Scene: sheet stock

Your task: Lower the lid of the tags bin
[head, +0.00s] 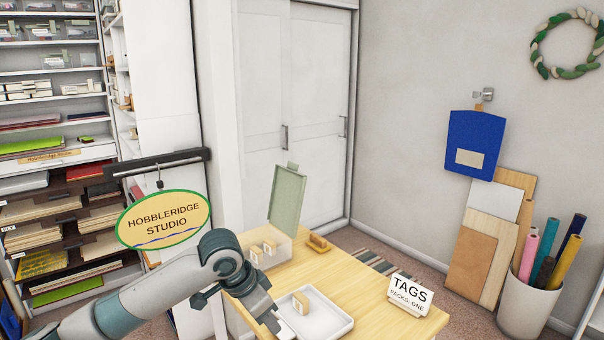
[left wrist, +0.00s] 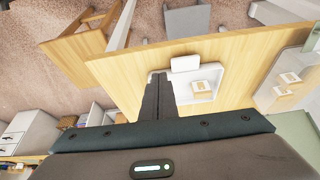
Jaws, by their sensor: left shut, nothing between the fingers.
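The tags bin (head: 279,248) is a clear box on the wooden table, with a few small tag packs inside. Its pale green lid (head: 287,200) stands raised, nearly upright, at the back of the bin. In the left wrist view the bin (left wrist: 264,99) is at the right edge, with part of the green lid (left wrist: 299,126) below it. My left gripper (head: 274,325) is shut and empty, pointing down in front of the bin, by the left side of the white tray. Its shut fingers (left wrist: 158,98) also show in the left wrist view. My right gripper is not in view.
The white tray (head: 336,322) holds one tag pack (head: 301,302). A "TAGS packs, one" sign (head: 410,294) stands at the table's right. A wooden block (head: 318,243) lies right of the bin. The hanging studio sign (head: 163,219) is behind my left arm.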

